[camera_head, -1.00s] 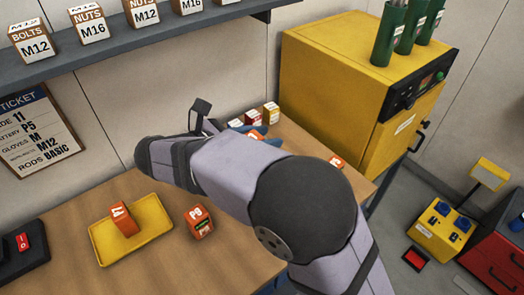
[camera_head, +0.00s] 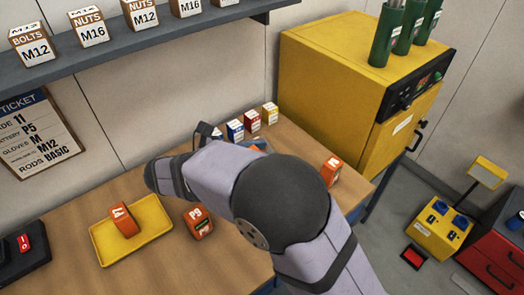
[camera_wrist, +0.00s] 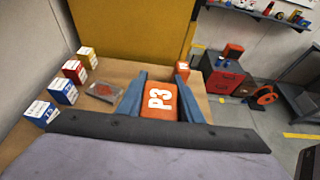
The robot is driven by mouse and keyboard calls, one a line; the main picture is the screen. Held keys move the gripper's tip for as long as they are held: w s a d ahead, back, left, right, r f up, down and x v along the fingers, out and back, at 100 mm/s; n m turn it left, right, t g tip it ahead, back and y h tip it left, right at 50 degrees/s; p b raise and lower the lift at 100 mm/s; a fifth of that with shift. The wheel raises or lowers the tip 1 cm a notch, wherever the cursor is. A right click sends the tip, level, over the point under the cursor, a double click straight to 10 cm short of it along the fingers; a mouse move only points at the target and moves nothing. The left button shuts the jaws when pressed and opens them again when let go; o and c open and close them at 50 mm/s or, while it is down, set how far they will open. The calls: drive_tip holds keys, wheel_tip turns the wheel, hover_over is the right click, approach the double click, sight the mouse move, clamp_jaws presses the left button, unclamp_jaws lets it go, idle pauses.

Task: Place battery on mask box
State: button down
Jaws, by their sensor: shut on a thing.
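My gripper (camera_wrist: 162,80) shows two blue fingers in the wrist view and is shut on an orange battery (camera_wrist: 160,100) marked P3. In the head view my arm hides most of the gripper. A second orange battery (camera_head: 198,222) stands on the table in front of the arm. A third orange block (camera_head: 123,221) sits in a yellow tray (camera_head: 157,249); its mark is hard to read. Another orange block (camera_head: 331,171) stands at the table's right end and also shows in the wrist view (camera_wrist: 183,70). I cannot tell which thing is the mask box.
Small blue (camera_head: 235,130), red (camera_head: 252,120) and yellow (camera_head: 270,113) boxes line the table's back edge. A flat grey piece (camera_wrist: 103,92) lies near them. A large yellow cabinet (camera_head: 335,75) stands behind the table. A ticket board (camera_head: 40,140) hangs on the wall.

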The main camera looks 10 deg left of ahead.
drive_tip(key=c, duration=1.3)
unclamp_jaws()
drive_tip(key=shift+f, duration=0.1)
drive_tip(key=shift+o, duration=0.2)
drive_tip(key=shift+a+r, duration=0.1)
drive_tip(key=shift+r, duration=0.1)
drive_tip(key=b+v, duration=0.3)
drive_tip(key=v, duration=0.9)
drive_tip(key=shift+r, duration=0.1)
